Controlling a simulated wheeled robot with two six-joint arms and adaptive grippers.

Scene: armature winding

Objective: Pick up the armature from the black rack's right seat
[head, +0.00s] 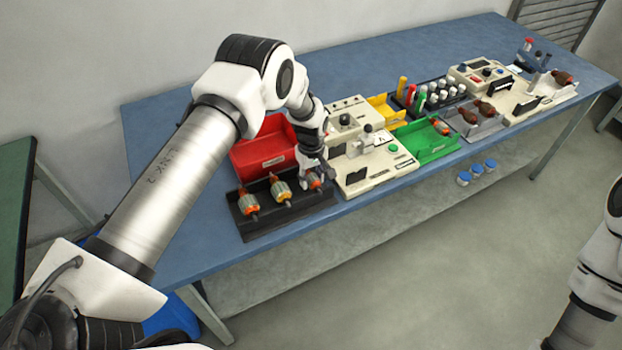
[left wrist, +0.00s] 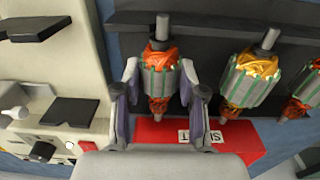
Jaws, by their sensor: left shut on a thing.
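The black rack (head: 258,229) lies at the near left of the blue table and holds three armatures in a row. The right armature (head: 314,181), with orange windings and a grey slotted core, is at the right seat; it also shows in the left wrist view (left wrist: 160,84). My left gripper (head: 318,172) is shut on it, with one finger on each side of the core in the left wrist view (left wrist: 160,108). The middle armature (head: 281,191) has yellow-orange windings. The left armature (head: 248,204) is orange. My right gripper is out of view.
A red bin (head: 262,150) stands behind the rack. A cream machine (head: 378,170) stands close to the rack's right. A green bin (head: 428,143) and a grey tray of armatures (head: 474,122) lie farther right. Bare table lies left of the rack.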

